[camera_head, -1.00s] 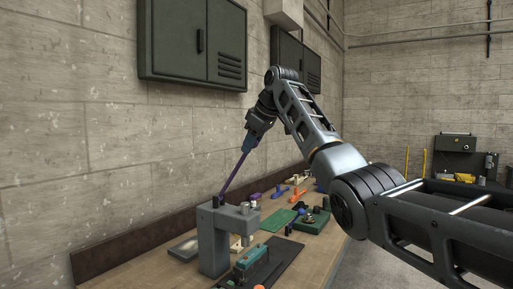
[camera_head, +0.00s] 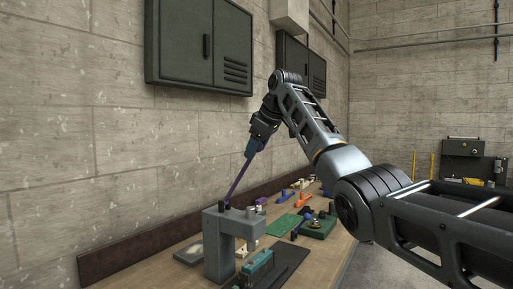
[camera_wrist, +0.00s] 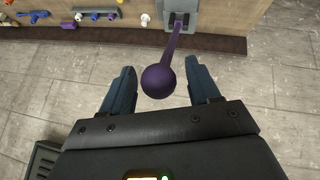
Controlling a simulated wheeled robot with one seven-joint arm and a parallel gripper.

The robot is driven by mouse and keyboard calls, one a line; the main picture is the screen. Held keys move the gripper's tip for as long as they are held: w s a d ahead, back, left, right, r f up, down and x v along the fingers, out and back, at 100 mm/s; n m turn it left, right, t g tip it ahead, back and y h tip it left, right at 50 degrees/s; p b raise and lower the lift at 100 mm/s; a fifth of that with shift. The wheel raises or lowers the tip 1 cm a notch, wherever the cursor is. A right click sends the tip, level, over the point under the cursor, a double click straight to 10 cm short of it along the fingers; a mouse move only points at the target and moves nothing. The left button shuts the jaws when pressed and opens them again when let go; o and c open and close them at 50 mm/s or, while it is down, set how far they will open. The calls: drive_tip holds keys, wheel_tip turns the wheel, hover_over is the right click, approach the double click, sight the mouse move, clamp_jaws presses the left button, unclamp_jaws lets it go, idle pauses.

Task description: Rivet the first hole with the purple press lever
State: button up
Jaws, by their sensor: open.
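The purple press lever (camera_head: 238,182) rises tilted from the top of the grey press (camera_head: 221,245) on the bench. In the wrist view the lever's round purple knob (camera_wrist: 159,81) sits between the two blue fingers of my gripper (camera_wrist: 160,88), with a gap on both sides. My gripper also shows in the head view (camera_head: 254,147) at the lever's upper end. It is open and not closed on the knob. A teal part (camera_head: 258,266) lies at the foot of the press on a dark mat. The first hole cannot be made out.
The wooden bench (camera_head: 190,268) runs along the wall, with a green mat (camera_head: 283,224), a green tray (camera_head: 318,229) and several small coloured tools to the right of the press. Dark green cabinets (camera_head: 200,45) hang on the wall above.

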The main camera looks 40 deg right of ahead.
drive_tip(key=b+v, duration=0.2)
drive_tip(key=v, duration=0.5)
drive_tip(key=shift+s+r, duration=0.25)
drive_tip(key=shift+r, duration=0.05)
drive_tip(key=shift+a, duration=0.1)
